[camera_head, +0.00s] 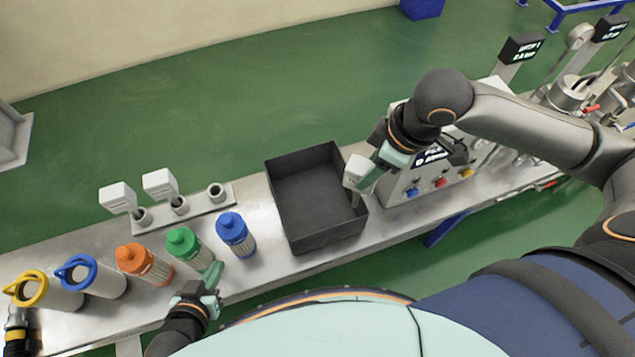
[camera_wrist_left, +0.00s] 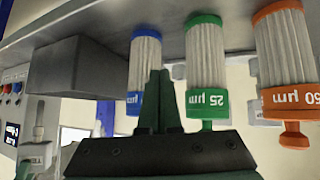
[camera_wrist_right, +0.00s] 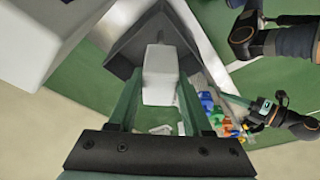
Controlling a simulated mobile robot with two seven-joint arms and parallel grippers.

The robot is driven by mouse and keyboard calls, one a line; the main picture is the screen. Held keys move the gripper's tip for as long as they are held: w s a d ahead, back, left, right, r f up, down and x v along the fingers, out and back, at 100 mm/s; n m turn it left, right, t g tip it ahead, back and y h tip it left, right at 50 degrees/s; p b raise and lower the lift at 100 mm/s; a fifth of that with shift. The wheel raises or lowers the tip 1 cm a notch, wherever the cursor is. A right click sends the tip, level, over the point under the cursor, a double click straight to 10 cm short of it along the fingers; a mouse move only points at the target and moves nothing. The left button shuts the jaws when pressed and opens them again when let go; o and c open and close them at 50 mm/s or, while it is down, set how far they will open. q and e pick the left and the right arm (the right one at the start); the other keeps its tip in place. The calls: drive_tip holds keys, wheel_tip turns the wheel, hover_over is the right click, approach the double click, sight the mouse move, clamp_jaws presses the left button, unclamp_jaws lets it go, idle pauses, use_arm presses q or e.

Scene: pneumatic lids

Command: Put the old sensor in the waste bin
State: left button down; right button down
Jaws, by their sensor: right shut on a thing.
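The old sensor (camera_head: 355,172) is a white block on a short stem. My right gripper (camera_head: 362,184) is shut on it and holds it over the right side of the waste bin. In the right wrist view, the sensor (camera_wrist_right: 160,75) sits between the two fingers. The waste bin (camera_head: 310,240) is a dark open box on the bench; it also shows beyond the sensor in the right wrist view (camera_wrist_right: 125,50). My left gripper (camera_head: 213,272) is low in front of the green filter; its fingers (camera_wrist_left: 160,85) are together in the left wrist view with nothing seen between them.
A rack (camera_head: 195,205) with two white sensors and an open socket stands left of the bin. Blue (camera_head: 236,232), green (camera_head: 183,243) and orange (camera_head: 135,260) filters stand in front of it. A control panel (camera_head: 430,185) with coloured knobs stands right of the bin.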

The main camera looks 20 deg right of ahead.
use_arm(q)
drive_tip(key=shift+a+f+b, duration=0.15)
drive_tip(key=shift+f+b, duration=0.45)
drive_tip(key=shift+b, duration=0.05)
drive_tip(key=shift+s+a+f+b, duration=0.1)
drive_tip(key=shift+f+b, duration=0.55)
drive_tip(key=shift+b, duration=0.15)
drive_tip(key=shift+f, duration=0.1)
drive_tip(key=shift+f+b, duration=0.4)
drive_tip(key=shift+b, duration=0.35)
drive_tip(key=shift+a, duration=0.15)
drive_tip(key=shift+s+f, duration=0.1)
drive_tip(key=shift+s, duration=0.15)
use_arm(e)
drive_tip(key=w+a+f, duration=0.6)
drive_tip(key=w+f, duration=0.2)
drive_tip(key=f, duration=0.3)
drive_tip(key=shift+a+f, duration=0.25)
drive_tip(key=shift+a, duration=0.15)
drive_tip(key=shift+f, duration=0.1)
